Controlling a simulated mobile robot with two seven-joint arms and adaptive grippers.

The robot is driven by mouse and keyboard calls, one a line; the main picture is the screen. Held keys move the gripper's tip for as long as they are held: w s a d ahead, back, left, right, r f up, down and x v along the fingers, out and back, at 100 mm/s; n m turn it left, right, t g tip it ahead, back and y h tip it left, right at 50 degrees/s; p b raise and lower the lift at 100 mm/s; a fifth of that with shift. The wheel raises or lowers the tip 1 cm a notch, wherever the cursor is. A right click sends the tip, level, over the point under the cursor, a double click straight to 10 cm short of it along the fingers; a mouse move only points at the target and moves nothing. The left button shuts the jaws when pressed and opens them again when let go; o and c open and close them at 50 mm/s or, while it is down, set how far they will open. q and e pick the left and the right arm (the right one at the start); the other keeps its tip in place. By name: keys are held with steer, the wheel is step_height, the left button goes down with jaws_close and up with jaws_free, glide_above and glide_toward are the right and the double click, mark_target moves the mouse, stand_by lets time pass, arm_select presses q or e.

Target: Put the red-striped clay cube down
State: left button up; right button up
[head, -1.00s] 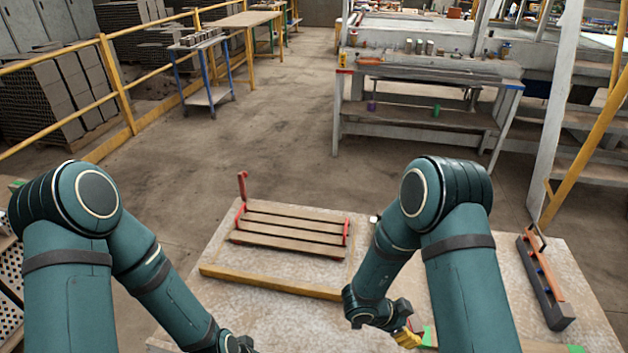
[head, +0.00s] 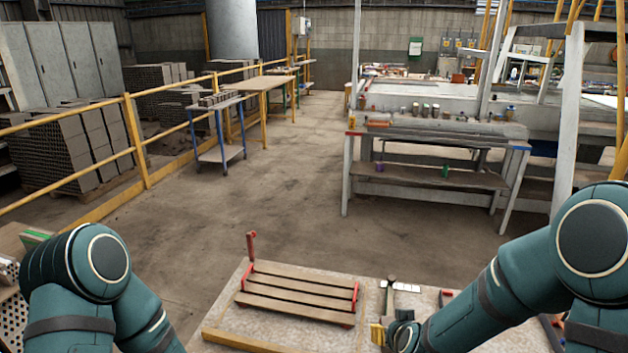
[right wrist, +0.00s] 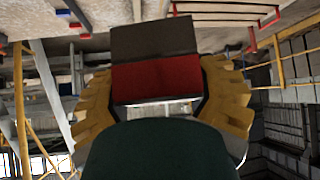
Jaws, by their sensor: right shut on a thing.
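The red-striped clay cube (right wrist: 155,78) fills the middle of the right wrist view, with a dark grey-brown part and a broad red band. My right gripper (head: 386,333) is shut on it, with yellow fingers on both sides in the wrist view. In the head view the right gripper is low in the frame, over the pale worktable (head: 270,324), right of the slatted wooden rack (head: 300,291). The cube cannot be made out there. My left arm leaves the bottom edge of the head view, so its gripper is hidden.
The rack has red end pieces, one standing tall at its left. A wooden bar (head: 245,342) lies in front of it. A tool with an upright handle (head: 391,296) is just behind my right gripper. Bare tabletop shows between rack and bar.

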steer(key=s, duration=0.1)
steer(key=s+r, duration=0.2)
steer(key=s, duration=0.1)
stand_by(0.6)
